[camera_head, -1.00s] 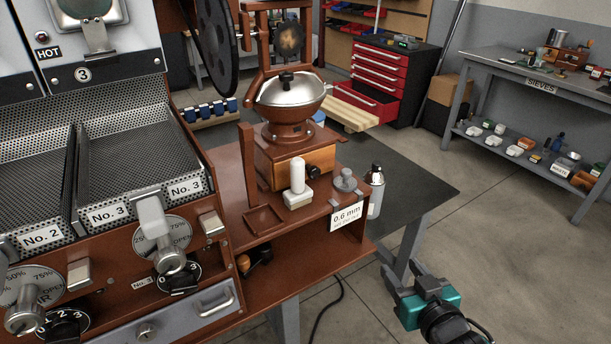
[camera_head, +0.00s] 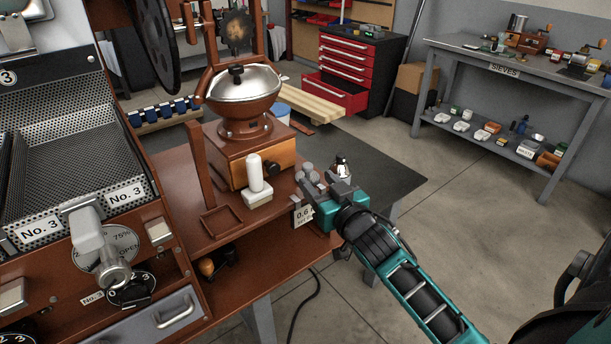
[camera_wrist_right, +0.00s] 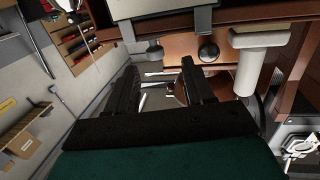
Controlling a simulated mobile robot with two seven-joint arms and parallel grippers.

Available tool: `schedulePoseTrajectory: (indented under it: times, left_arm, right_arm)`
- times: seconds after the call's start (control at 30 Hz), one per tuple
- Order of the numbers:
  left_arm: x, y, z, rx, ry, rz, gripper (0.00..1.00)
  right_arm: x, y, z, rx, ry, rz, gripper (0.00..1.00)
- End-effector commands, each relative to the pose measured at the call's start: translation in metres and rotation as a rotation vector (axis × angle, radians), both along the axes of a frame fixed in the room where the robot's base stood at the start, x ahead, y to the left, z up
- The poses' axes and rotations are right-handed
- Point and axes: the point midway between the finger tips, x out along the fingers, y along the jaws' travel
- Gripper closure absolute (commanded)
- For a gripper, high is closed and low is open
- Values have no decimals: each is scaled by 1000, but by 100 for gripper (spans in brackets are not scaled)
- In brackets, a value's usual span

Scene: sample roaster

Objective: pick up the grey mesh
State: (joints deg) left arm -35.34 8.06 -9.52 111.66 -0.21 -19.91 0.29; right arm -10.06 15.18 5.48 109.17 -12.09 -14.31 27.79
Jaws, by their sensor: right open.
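I cannot make out a separate loose grey mesh with certainty. A grey perforated tray (camera_head: 60,130) labelled No. 3 lies in the roaster at the left. My right gripper (camera_head: 322,182) is at the right front corner of the brown grinder stand (camera_head: 185,180), beside the 0.6 mm label (camera_head: 303,214), which it partly covers. Its fingers are apart, with nothing seen held; they also show in the right wrist view (camera_wrist_right: 158,88). A small grey knobbed piece (camera_head: 307,170) stands right by the fingertips, partly hidden. My left gripper is out of view.
A grinder with a silver domed lid (camera_head: 243,83) and a white upright piece on a pale base (camera_head: 257,195) stand near the gripper. A dark table (camera_head: 385,165) lies behind. The SIEVES bench (camera_head: 450,55) with small items is at the right; floor between is clear.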

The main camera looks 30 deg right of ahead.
Motion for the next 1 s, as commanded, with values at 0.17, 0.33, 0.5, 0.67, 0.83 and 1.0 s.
schedulePoseTrajectory:
  times: [0.17, 0.33, 0.5, 0.67, 0.83, 1.0]
  left_arm:
    - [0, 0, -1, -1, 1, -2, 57]
    - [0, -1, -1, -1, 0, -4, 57]
    - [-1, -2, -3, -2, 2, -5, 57]
    - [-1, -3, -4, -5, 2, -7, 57]
    - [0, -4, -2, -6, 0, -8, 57]
    - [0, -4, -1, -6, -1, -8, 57]
  right_arm:
    - [19, -2, -1, -2, 0, 0, 47]
    - [28, -5, -1, -2, 0, 0, 47]
    - [51, -14, 0, -3, -1, 0, 47]
    - [68, -15, -2, -1, 0, 1, 47]
    - [72, -15, -2, -1, 1, 1, 47]
    - [72, -15, -2, -1, 1, 1, 50]
